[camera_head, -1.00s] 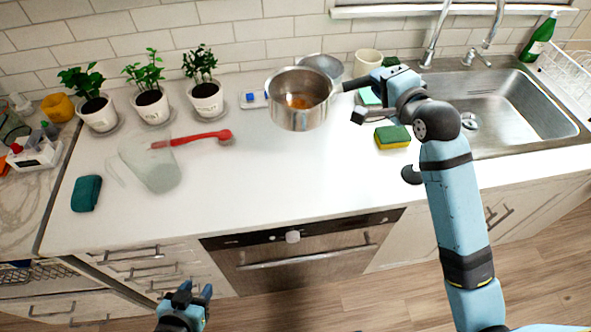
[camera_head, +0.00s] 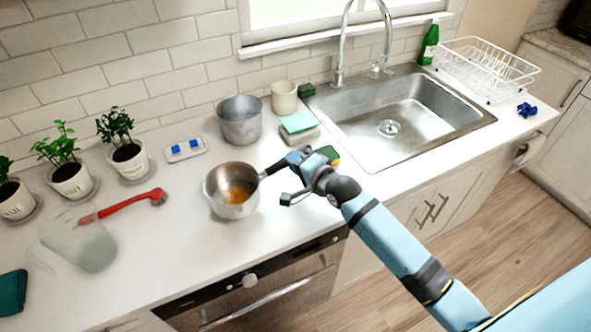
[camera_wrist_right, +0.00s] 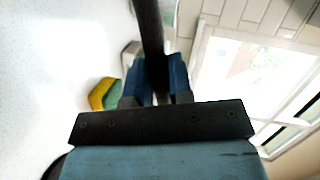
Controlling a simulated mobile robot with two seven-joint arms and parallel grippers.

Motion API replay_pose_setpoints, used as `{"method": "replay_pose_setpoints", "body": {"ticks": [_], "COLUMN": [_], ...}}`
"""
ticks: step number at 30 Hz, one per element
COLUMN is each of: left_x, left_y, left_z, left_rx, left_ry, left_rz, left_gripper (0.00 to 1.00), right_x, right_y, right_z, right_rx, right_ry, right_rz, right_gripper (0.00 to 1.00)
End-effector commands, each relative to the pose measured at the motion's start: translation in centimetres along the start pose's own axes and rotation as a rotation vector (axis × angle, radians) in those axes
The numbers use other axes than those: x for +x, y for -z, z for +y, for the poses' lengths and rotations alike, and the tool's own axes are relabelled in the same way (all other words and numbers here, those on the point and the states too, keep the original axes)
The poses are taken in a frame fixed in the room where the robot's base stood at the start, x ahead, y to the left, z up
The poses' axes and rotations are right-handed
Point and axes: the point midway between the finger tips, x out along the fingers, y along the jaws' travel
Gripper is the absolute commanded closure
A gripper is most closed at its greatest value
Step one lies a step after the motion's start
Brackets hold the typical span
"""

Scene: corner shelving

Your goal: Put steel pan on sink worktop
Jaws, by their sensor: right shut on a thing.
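The steel pan (camera_head: 219,205) is upright with something orange-brown in its bottom. It is over or on the white sink worktop (camera_head: 180,255), left of the sink; I cannot tell for sure whether its base touches. My right gripper (camera_head: 291,160) is shut on the pan's dark handle, which points right and back. In the right wrist view the dark handle (camera_wrist_right: 149,35) runs between the blue fingers (camera_wrist_right: 160,80). My left gripper is not in view.
Behind the pan stands a grey metal pot (camera_head: 240,128), with a cream cup (camera_head: 284,97) beside it. A sponge (camera_head: 328,154) lies partly behind my right gripper. A clear jug (camera_head: 85,245) and red brush (camera_head: 125,205) are left. The sink (camera_head: 440,112) is right.

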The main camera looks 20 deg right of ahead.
Motion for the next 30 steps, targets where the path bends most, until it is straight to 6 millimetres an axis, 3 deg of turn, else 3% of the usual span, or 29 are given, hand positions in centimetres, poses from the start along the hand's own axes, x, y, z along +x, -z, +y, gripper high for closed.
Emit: {"method": "replay_pose_setpoints", "body": {"ticks": [6,18,19,22,30], "left_x": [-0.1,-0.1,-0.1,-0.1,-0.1], "left_y": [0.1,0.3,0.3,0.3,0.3], "left_z": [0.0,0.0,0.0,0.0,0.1], "left_rx": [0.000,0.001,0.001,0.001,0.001], "left_ry": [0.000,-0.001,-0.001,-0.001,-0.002], "left_rz": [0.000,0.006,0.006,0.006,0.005], "left_gripper": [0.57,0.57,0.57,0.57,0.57], "right_x": [0.5,0.6,0.6,0.6,0.6], "right_y": [-0.6,-0.7,-0.8,-0.8,-0.7], "right_z": [2.8,3.3,3.4,3.4,3.2], "right_rx": [0.001,0.001,0.000,0.000,0.000], "right_ry": [-0.001,0.000,-0.002,-0.002,-0.002], "right_rz": [0.000,0.000,0.000,0.000,0.000], "right_gripper": [1.00,1.00,0.75,0.54,0.54]}}
